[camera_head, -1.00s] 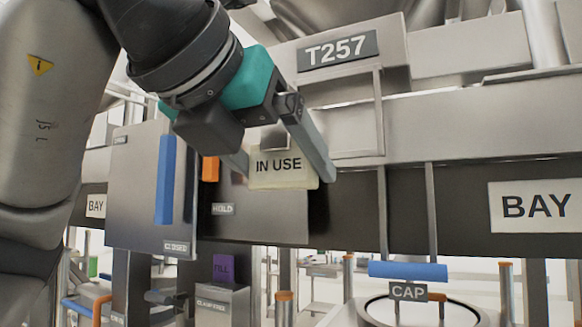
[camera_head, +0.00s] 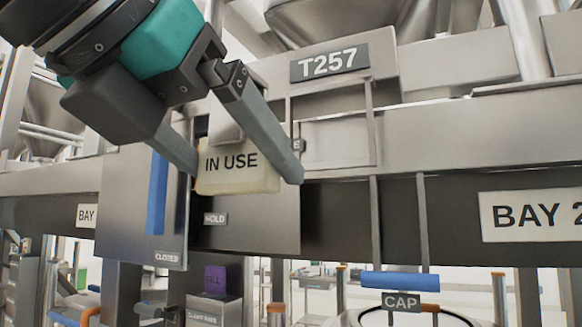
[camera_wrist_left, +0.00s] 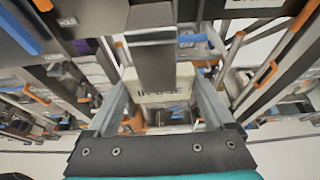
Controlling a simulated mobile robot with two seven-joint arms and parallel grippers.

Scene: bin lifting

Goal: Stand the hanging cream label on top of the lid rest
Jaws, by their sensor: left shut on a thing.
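The cream label (camera_head: 238,181) reads IN USE and is held upright, tilted slightly, in front of the dark panel. My left gripper (camera_head: 245,174) is shut on it, one finger at each side edge. In the left wrist view the label (camera_wrist_left: 162,84) sits between the two fingers, its lettering partly readable. A grey metal piece (camera_head: 224,124) shows directly above the label; I cannot tell whether they touch. No part is marked as the lid rest, so I cannot tell which one it is. My right gripper is not in view.
A T257 plate (camera_head: 330,63) is on the frame above right. A CLOSED panel (camera_head: 125,215) with a blue handle (camera_head: 157,195) stands left. A HOLD tag (camera_head: 215,219) is below the label. A blue bar (camera_head: 400,280) hangs above the CAP tag (camera_head: 401,302) lower right.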

